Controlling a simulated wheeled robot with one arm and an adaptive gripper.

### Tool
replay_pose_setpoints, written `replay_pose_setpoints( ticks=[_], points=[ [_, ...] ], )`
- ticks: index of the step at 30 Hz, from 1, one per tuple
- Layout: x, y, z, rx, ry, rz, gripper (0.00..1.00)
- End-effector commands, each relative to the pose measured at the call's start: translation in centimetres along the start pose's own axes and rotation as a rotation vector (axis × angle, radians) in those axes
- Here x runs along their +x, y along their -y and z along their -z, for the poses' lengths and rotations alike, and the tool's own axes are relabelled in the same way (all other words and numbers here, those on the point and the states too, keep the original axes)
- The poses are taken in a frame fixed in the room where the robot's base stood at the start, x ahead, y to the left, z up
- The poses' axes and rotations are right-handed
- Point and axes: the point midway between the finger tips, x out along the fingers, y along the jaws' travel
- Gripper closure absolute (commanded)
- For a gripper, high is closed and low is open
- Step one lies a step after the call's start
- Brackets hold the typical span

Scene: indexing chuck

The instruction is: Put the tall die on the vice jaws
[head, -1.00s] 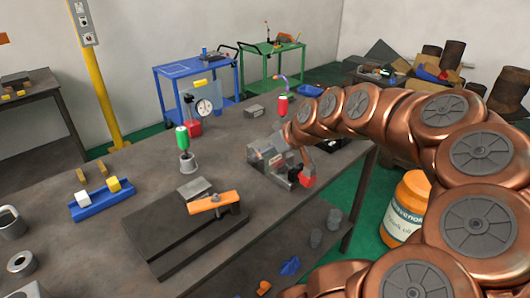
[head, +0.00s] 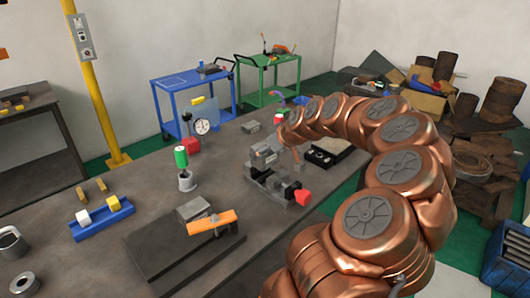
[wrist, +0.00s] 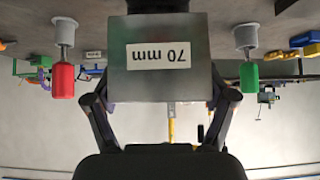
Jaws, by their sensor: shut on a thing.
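A grey metal block labelled "70 mm" (wrist: 165,55), likely the tall die, fills the space between my gripper's fingers (wrist: 160,100) in the wrist view. The fingers are shut on its sides. In the head view, a grey block (head: 264,156) shows beside my arm's end, at the back of the vice (head: 268,183). The vice has a red end piece (head: 303,197). My gripper is mostly hidden behind my arm there. I cannot tell whether the block touches the jaws.
A green-handled tool (head: 181,158) stands in a grey cup left of the vice. A dark plate with an orange bar (head: 212,223) lies in front. A dark tray (head: 328,153) is right of the vice. A dial gauge (head: 202,127) stands behind.

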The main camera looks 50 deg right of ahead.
Motion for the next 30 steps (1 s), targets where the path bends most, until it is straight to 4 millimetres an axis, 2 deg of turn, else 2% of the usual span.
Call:
replay_pose_setpoints(
  ticks=[5, 15, 30],
  points=[
    [0.2, -0.1, -0.1, 0.000, -0.002, -0.001, 0.87],
    [2.4, -0.2, -2.3, 0.000, 0.000, -0.001, 0.87],
    [2.7, -0.1, -2.6, -0.001, -0.002, -0.003, 0.87]
  ],
)
